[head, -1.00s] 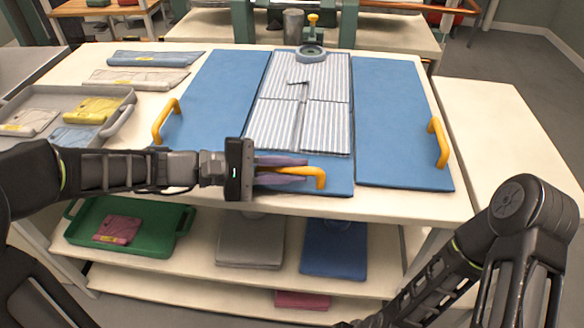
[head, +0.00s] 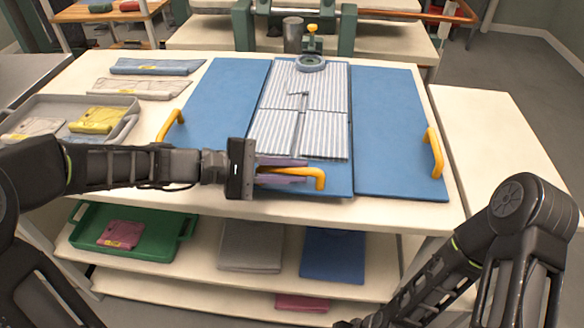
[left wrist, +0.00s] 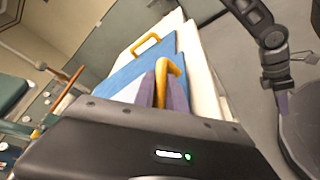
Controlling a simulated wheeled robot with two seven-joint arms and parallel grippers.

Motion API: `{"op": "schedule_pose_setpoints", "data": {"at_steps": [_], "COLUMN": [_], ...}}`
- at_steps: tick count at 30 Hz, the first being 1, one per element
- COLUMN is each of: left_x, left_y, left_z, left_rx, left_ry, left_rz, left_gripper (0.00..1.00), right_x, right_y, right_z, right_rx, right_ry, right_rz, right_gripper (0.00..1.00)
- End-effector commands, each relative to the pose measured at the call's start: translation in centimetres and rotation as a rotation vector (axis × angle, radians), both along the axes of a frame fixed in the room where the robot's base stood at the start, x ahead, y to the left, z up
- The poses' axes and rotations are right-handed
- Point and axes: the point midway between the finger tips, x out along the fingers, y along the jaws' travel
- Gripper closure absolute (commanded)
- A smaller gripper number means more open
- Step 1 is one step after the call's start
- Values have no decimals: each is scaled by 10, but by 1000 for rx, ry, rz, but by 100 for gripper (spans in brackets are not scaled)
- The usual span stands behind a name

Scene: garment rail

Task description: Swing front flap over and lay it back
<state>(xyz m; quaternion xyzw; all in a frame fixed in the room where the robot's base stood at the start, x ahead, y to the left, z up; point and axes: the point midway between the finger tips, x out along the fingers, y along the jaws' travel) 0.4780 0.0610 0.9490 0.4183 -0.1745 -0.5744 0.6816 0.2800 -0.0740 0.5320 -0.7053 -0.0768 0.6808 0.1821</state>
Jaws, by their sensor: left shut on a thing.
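A blue folding board lies on the table, with a left panel (head: 222,100), a right panel (head: 392,130) and a middle strip. A striped garment (head: 300,108) lies folded flat on the middle. The front flap (head: 338,178) lies flat at the board's near edge, below the garment, and has a yellow handle (head: 319,178). My left gripper (head: 298,175) is shut on this handle, which also shows between the purple fingers in the left wrist view (left wrist: 166,80). My arm hides part of the flap's left side. My right arm shows at lower right; its gripper is out of view.
Yellow handles stand on the left panel (head: 170,124) and right panel (head: 434,153). A grey tray (head: 128,122) with folded garments is at left. A round clamp (head: 312,63) sits at the garment's far end. A bare side table (head: 500,140) is at right.

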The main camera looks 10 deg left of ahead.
Motion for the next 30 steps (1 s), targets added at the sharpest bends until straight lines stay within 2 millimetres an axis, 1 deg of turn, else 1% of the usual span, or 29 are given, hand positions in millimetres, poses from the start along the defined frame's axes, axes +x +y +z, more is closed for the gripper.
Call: {"op": "schedule_pose_setpoints", "data": {"at_steps": [1,5,9,13,15,19,24,30], "left_x": [3,10,20,32,39,50,61,65], "left_y": [0,1,0,0,0,1,1,1], "left_z": [19,43,67,87,94,105,114,116], "left_rx": [1,1,1,0,1,1,0,-1], "left_ry": [25,109,212,308,355,397,396,394], "left_rz": [1,2,0,1,1,1,2,2], "left_gripper": [100,100,100,100,100,100,100,100], "right_x": [0,0,0,-1,-3,-5,-7,-7], "right_y": [0,0,1,1,0,-1,-2,-2], "right_z": [22,55,92,120,130,139,144,145], "right_rx": [0,1,1,1,-2,-7,-11,-11], "right_ry": [0,1,2,5,12,18,23,24], "right_rz": [0,-2,0,0,-1,-3,-5,-5], "right_gripper": [75,75,75,75,75,75,75,75]}}
